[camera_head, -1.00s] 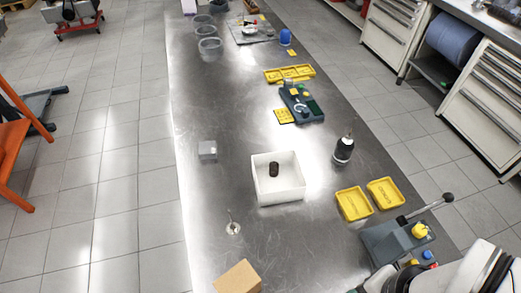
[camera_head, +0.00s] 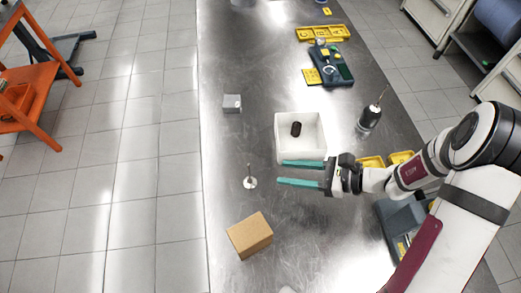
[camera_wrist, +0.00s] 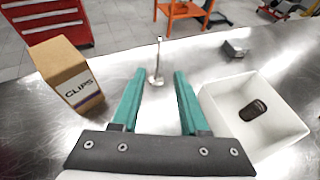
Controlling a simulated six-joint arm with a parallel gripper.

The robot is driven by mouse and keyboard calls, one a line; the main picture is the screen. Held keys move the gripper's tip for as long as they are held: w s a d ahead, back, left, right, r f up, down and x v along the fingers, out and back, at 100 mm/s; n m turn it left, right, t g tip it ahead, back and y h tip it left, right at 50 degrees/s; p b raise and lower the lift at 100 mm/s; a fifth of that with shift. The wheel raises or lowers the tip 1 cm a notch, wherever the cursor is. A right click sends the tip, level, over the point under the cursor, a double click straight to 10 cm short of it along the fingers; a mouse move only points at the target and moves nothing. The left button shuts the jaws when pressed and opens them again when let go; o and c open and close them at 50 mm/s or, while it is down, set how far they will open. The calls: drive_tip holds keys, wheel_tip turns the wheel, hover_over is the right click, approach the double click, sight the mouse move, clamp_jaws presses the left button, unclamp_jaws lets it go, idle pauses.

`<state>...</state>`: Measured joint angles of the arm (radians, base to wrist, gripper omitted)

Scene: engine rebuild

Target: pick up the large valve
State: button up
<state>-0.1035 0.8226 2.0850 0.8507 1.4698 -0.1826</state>
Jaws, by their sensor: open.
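The large valve (camera_head: 250,180) stands upright on the steel table, its round head down and its thin stem pointing up. In the wrist view the valve (camera_wrist: 157,72) stands beyond the fingertips, about in line with the gap between them. My gripper (camera_head: 281,173) has two teal fingers, spread apart with nothing between them. In the head view the fingertips point left towards the valve and stop a little to its right. The wrist view shows the gripper (camera_wrist: 158,80) open, with the valve apart from both fingers.
A cardboard box (camera_head: 250,235) marked CLIPS in the wrist view stands near the valve. A white bin (camera_head: 302,125) holding a dark part (camera_head: 296,128) lies just behind my fingers. A small grey block (camera_head: 232,103) sits farther back. Table left of the valve is clear.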

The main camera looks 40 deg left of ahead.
sight(249, 174)
drive_tip(key=x, duration=1.4)
drive_tip(key=shift+s+a+f, duration=0.2)
drive_tip(key=shift+s, duration=0.05)
clamp_jaws()
